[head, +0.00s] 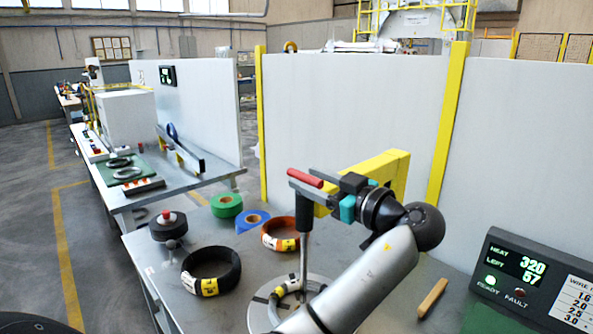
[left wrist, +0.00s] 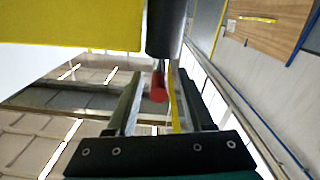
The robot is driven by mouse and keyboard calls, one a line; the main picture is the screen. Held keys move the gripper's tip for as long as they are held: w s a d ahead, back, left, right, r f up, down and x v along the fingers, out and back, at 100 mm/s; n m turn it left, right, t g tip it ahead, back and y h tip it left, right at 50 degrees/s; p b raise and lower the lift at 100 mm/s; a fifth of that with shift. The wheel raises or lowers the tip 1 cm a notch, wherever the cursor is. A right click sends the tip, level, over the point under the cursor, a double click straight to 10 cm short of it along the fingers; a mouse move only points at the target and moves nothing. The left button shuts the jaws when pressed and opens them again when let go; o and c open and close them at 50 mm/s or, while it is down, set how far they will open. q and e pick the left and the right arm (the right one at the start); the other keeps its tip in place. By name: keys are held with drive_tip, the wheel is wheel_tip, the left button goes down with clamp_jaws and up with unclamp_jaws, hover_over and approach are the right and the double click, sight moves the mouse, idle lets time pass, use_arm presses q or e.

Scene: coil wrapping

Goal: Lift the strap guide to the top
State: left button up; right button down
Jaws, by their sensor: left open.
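The strap guide seems to be the dark sleeve (head: 304,208) near the top of an upright metal post, with a red handle (head: 305,178) beside it. My left gripper (head: 316,190) is open at the height of the sleeve, with its fingers reaching left next to the red handle. In the left wrist view, the red handle end (left wrist: 158,86) shows between the spread fingers (left wrist: 160,95), below a dark cylinder (left wrist: 166,25). I cannot tell whether a finger touches it. My right gripper is not in view.
A yellow beam (head: 385,168) stands close behind my left gripper. A round plate (head: 257,317) lies at the post's foot. A black coil (head: 211,268), an orange coil (head: 279,232), green tape (head: 226,205) and blue tape (head: 252,220) lie left. A display box (head: 524,270) stands right.

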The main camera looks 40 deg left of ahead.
sight(287, 170)
use_arm(q)
drive_tip(key=shift+w+a, duration=0.15)
drive_tip(key=shift+a, duration=0.9)
drive_tip(key=shift+w+a, duration=0.1)
drive_tip(key=shift+a, duration=0.9)
drive_tip(key=shift+c, duration=0.3)
clamp_jaws()
